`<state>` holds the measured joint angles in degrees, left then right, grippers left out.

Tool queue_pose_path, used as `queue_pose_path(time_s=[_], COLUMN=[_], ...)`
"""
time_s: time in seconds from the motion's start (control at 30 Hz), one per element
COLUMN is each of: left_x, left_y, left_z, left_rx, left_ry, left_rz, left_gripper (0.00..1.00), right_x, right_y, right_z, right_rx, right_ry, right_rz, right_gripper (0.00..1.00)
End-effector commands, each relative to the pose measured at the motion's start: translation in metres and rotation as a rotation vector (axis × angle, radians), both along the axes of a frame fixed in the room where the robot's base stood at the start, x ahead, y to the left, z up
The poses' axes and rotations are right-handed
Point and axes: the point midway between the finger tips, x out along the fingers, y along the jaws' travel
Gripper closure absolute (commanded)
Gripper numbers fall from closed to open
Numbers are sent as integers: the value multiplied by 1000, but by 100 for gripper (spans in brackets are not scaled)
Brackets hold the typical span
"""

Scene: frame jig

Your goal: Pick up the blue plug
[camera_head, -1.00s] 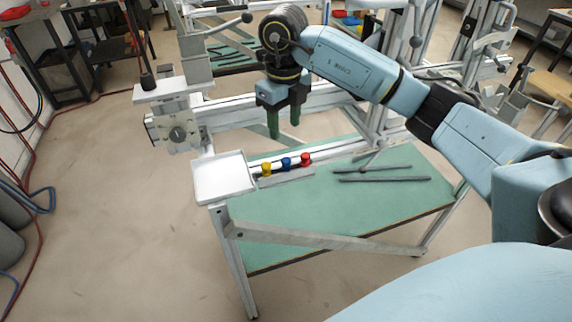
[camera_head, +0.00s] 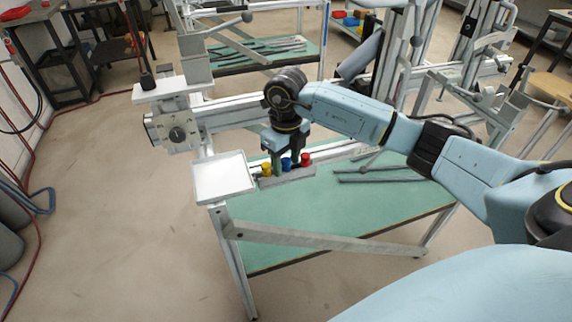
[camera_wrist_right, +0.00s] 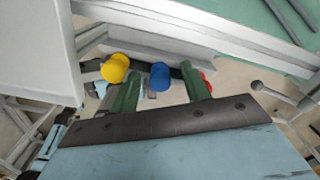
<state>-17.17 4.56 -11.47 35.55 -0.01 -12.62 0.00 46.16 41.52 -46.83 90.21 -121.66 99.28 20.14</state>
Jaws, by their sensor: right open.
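The blue plug (camera_head: 286,164) stands between a yellow plug (camera_head: 266,169) and a red plug (camera_head: 306,159) in a row on a narrow holder. My right gripper (camera_head: 287,169) is low at the row, pointing down and open. In the right wrist view the blue plug (camera_wrist_right: 160,76) shows between the two green fingers (camera_wrist_right: 163,88), with a gap on both sides. The yellow plug (camera_wrist_right: 115,68) is outside the left finger. The red plug (camera_wrist_right: 208,82) is partly hidden behind the right finger. My left gripper is not in view.
A white tray (camera_head: 222,176) stands just left of the row. A grey frame rail (camera_head: 345,94) runs behind my right gripper. Dark bars (camera_head: 385,176) lie on the green tabletop (camera_head: 330,222), whose front part is clear.

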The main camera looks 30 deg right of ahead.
Motion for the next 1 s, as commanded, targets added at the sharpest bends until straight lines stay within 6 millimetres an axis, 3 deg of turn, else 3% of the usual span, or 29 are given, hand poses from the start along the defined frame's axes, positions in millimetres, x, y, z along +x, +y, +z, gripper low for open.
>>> queue_pose_path(time_s=[0.1,0.43,0.77,1.0], left_x=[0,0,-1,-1], left_y=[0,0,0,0], left_z=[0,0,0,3], left_rx=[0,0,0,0], left_ry=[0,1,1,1], left_rz=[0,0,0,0], left_gripper=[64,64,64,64], right_x=[0,0,1,2], right_y=[0,0,0,0], right_z=[0,1,4,44], right_rx=[0,0,0,-1], right_ry=[0,0,-2,-6], right_rz=[0,1,1,1], right_gripper=[56,99,100,100])
